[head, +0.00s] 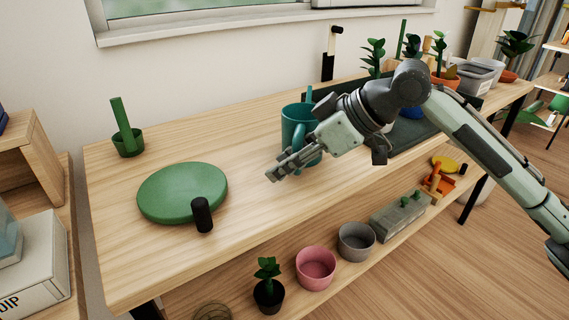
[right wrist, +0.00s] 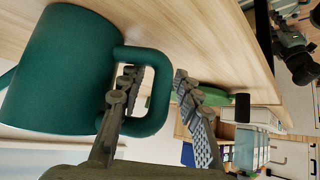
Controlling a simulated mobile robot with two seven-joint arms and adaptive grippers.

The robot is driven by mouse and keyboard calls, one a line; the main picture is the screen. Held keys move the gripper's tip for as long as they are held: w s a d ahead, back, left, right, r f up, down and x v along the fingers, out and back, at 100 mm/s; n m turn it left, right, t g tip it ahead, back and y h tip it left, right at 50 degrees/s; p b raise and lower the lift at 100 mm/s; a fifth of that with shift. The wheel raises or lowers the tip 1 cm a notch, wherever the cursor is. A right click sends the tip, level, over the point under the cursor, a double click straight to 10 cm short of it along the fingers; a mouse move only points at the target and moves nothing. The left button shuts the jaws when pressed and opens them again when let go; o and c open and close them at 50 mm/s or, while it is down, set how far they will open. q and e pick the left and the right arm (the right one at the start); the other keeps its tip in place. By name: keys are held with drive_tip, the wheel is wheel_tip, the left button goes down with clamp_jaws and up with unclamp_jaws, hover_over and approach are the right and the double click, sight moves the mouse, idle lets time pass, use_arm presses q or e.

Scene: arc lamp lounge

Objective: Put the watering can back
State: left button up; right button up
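The teal watering can (head: 297,122) stands upright on the wooden bench; in the right wrist view its body (right wrist: 62,70) fills the left, with its loop handle (right wrist: 160,92) towards the gripper. My right gripper (head: 284,166) is at the can's near side, low over the bench. In the right wrist view the gripper (right wrist: 157,82) is open, one finger within the handle loop and the other outside it, with the handle's outer bar between them. Contact with the bar cannot be told.
A green disc (head: 180,188) lies on the bench at left, with a black cylinder (head: 202,215) at its near right edge. A green pot (head: 128,142) stands behind it. Several plants and a grey bin (head: 475,78) fill the right end. Pots, including a pink one (head: 315,268), stand below.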

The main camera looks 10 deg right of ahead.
use_arm(q)
drive_tip(key=shift+w+d+f+p, duration=0.15)
drive_tip(key=shift+d+f+p, duration=0.15)
drive_tip(key=shift+f, duration=0.35)
use_arm(e)
drive_tip(key=v, duration=1.1)
drive_tip(key=shift+s+d+r, duration=0.15)
drive_tip(key=shift+d+r, duration=0.05)
use_arm(q)
drive_tip(key=shift+a, duration=0.2)
